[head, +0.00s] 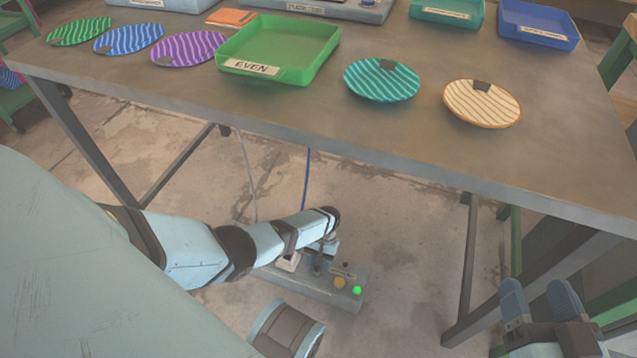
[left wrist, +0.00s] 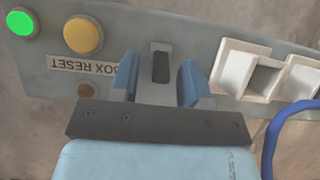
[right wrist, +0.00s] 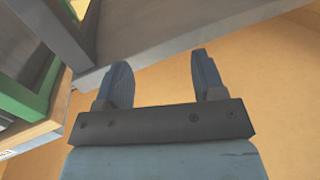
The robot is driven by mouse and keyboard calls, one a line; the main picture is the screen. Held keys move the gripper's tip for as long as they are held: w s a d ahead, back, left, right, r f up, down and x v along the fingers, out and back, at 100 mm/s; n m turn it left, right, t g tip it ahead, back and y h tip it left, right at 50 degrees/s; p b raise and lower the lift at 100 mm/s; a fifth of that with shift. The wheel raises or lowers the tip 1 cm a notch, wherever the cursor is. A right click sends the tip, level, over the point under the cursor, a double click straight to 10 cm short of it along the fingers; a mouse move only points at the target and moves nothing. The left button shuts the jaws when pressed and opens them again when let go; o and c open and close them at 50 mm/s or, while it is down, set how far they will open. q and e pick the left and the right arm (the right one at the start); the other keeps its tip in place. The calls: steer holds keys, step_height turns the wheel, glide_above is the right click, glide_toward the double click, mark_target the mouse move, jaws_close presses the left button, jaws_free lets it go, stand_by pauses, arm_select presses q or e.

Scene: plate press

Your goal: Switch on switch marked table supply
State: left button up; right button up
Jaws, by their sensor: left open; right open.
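A grey control box (head: 318,287) lies on the floor under the table. In the left wrist view the box (left wrist: 205,45) shows a small dark switch (left wrist: 160,67) on a light plate. No label reading "table supply" is legible. My left gripper (left wrist: 159,78) is open, with one finger on each side of the switch and nothing held; contact cannot be told. In the head view my left forearm partly hides the box. My right gripper (head: 538,300) is open and empty, low at the right; its fingers also show in the right wrist view (right wrist: 163,78).
The box has a yellow button (left wrist: 83,35), a lit green lamp (left wrist: 21,22), a "BOX RESET" label (left wrist: 82,66) and white sockets (left wrist: 265,75) with a blue cable (left wrist: 284,130). The table (head: 400,140) above holds striped plates and a green "EVEN" tray (head: 325,55). A table leg stands near my right gripper.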

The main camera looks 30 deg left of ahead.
arm_select(q)
steer(key=p+v, duration=0.3)
steer(key=v, duration=0.3)
steer(key=shift+w+r, duration=0.1)
steer(key=shift+r, duration=0.25)
steer(key=p+v, duration=0.3)
steer(key=v, duration=0.4)
arm_select(e)
steer(key=r+m, duration=0.1)
steer(key=r, duration=0.1)
steer(key=s+r+m+t, duration=0.1)
steer(key=r, duration=0.2)
steer(key=shift+s+a+r, duration=0.1)
steer(key=shift+s+a, duration=0.05)
steer(key=shift+a, duration=0.05)
arm_select(q)
steer(key=shift+w, duration=0.1)
